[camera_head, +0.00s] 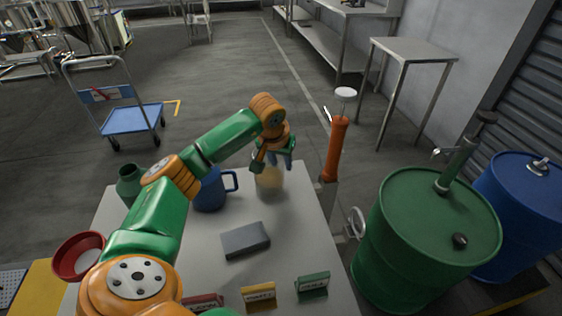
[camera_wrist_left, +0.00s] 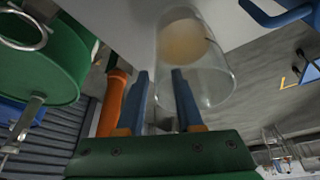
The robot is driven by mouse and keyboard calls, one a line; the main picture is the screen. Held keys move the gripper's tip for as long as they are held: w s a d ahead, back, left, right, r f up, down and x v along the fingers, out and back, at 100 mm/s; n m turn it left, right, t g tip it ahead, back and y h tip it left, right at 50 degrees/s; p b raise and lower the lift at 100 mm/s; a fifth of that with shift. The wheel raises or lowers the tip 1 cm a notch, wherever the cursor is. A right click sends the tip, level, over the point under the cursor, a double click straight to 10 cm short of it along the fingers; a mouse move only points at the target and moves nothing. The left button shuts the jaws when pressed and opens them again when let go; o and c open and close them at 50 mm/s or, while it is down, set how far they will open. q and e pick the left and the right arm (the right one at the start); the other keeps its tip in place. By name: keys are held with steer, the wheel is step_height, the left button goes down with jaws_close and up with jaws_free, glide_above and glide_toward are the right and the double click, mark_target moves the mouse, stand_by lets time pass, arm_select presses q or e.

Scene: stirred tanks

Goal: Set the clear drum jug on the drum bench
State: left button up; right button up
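The clear jug (camera_head: 268,182), with pale yellowish contents, stands upright on the light-topped bench (camera_head: 290,225) near its far edge. My left gripper (camera_head: 274,158) is over and beside it, pointing down. In the left wrist view the two blue fingers (camera_wrist_left: 163,78) are apart with a gap between them. The jug (camera_wrist_left: 205,62) shows mostly to the right of the gap, partly behind the right finger. I cannot tell whether its handle lies between the fingers. No label shows which surface is the drum bench. My right gripper is out of view.
A blue jug (camera_head: 210,192), a green jug (camera_head: 128,182) and a red bowl (camera_head: 76,256) are left of the clear jug. A grey block (camera_head: 246,240) lies nearer. An orange upright pump (camera_head: 336,150) and a green drum (camera_head: 425,235) stand to the right. A steel table (camera_head: 415,50) is behind.

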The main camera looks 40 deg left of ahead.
arm_select(q)
steer(key=shift+r, duration=0.45)
steer(key=v, duration=1.1)
steer(key=shift+r, duration=0.15)
steer(key=shift+s+d, duration=0.1)
steer(key=shift+s, duration=0.05)
